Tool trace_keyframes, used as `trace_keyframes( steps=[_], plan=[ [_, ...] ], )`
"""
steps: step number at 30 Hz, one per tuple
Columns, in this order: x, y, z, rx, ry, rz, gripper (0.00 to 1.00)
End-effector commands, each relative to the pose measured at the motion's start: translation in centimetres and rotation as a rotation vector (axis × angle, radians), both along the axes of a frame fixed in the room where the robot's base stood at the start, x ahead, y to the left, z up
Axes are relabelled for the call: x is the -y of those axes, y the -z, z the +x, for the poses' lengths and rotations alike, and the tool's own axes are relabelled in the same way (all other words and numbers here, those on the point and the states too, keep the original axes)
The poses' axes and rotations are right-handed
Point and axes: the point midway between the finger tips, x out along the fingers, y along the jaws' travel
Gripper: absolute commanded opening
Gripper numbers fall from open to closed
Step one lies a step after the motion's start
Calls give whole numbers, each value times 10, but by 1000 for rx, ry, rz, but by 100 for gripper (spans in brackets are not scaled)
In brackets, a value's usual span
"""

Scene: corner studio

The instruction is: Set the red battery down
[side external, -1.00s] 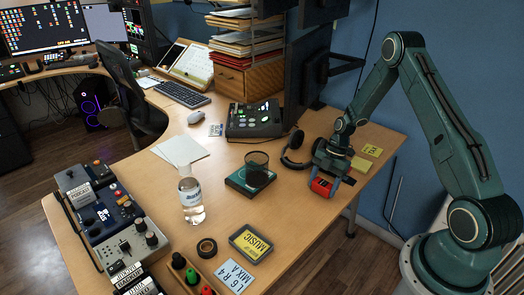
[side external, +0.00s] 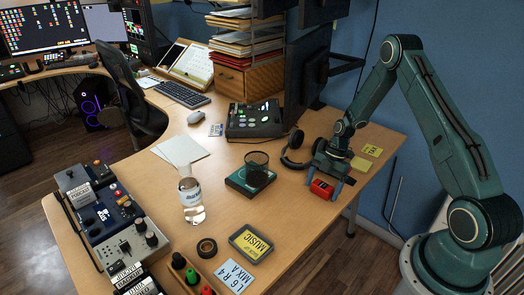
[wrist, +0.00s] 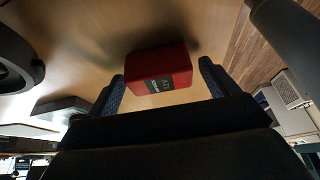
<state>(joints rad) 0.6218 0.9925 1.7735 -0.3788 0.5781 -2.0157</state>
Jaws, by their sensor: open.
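In the wrist view the battery (wrist: 158,72) lies between and just beyond the fingertips, with space on both sides. My gripper (side external: 324,180) is open, with one finger on each side of the battery. In the wrist view, my gripper's fingers (wrist: 162,82) are spread apart and do not touch it.
Black headphones (side external: 293,152) lie just left of my gripper. Yellow notes (side external: 372,150) lie behind the gripper. The desk (side external: 290,215) is bare in front of the battery.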

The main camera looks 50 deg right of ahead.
Motion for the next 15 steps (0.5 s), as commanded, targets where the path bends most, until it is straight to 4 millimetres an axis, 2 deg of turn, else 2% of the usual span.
trace_keyframes(
  steps=[8, 15],
  plan=[
    [5, -15, 0, 1, 2, -1, 86],
    [19, -46, 1, 4, 2, -3, 86]
  ],
)
